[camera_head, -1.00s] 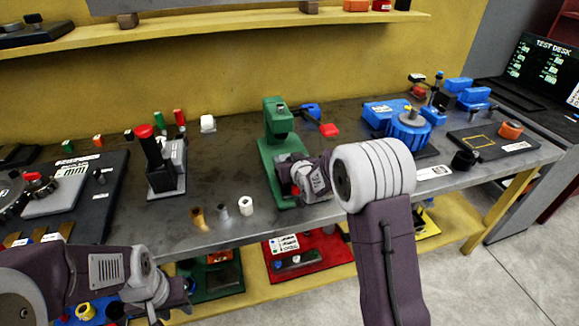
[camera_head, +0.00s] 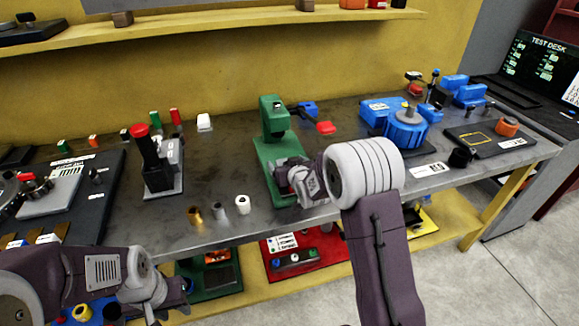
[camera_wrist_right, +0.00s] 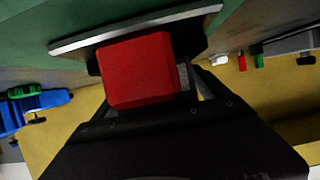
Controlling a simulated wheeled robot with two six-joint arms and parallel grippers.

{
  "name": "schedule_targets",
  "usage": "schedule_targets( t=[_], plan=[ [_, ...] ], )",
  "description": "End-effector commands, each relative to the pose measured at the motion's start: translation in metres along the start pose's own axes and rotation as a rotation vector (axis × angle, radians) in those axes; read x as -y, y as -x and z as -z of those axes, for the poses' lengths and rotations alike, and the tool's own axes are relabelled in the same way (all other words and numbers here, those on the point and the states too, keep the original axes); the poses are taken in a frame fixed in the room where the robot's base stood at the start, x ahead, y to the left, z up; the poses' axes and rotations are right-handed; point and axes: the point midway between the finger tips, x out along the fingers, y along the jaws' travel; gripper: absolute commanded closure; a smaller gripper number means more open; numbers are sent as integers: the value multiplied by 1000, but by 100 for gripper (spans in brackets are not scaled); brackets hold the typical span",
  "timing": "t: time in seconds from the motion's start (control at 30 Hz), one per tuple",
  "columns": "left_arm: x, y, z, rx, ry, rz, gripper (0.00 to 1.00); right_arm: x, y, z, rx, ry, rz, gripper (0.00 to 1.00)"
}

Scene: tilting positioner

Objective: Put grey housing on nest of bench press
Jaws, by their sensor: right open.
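The green bench press (camera_head: 272,120) stands mid-bench, its base running toward the front edge. My right gripper (camera_head: 283,178) is low over the front of that base, its tips partly hidden. In the right wrist view my right gripper (camera_wrist_right: 150,80) is open, with a red block (camera_wrist_right: 140,70) between its dark fingers; I cannot tell whether they touch it. A silver plate (camera_wrist_right: 75,43) lies just beyond, against green. I cannot identify a grey housing for sure; a small grey part (camera_head: 218,210) stands on the bench. My left gripper (camera_head: 165,300) is low at the front left, its fingers unclear.
A brass part (camera_head: 194,215) and a white cup (camera_head: 243,204) flank the small grey part. A black press with a red knob (camera_head: 140,131) stands to the left. A blue fixture (camera_head: 405,130) stands to the right.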

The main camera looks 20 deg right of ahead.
Motion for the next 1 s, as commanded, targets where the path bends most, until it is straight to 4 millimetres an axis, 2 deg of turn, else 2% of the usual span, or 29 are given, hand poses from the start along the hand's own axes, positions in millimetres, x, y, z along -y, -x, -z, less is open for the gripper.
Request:
schedule_targets(
  t=[0.17,0.4,0.53,0.7,1.0],
  plan=[
    [0,0,0,0,0,0,64,0,30,1,-2,0,0,15],
    [0,1,0,0,0,0,64,0,85,2,-2,0,0,15],
    [0,2,0,0,0,0,64,0,106,2,-2,0,-1,15],
    [0,2,0,0,0,0,64,0,119,0,-1,0,0,15],
    [0,2,0,0,0,0,64,0,120,0,0,0,0,15]
  ],
)
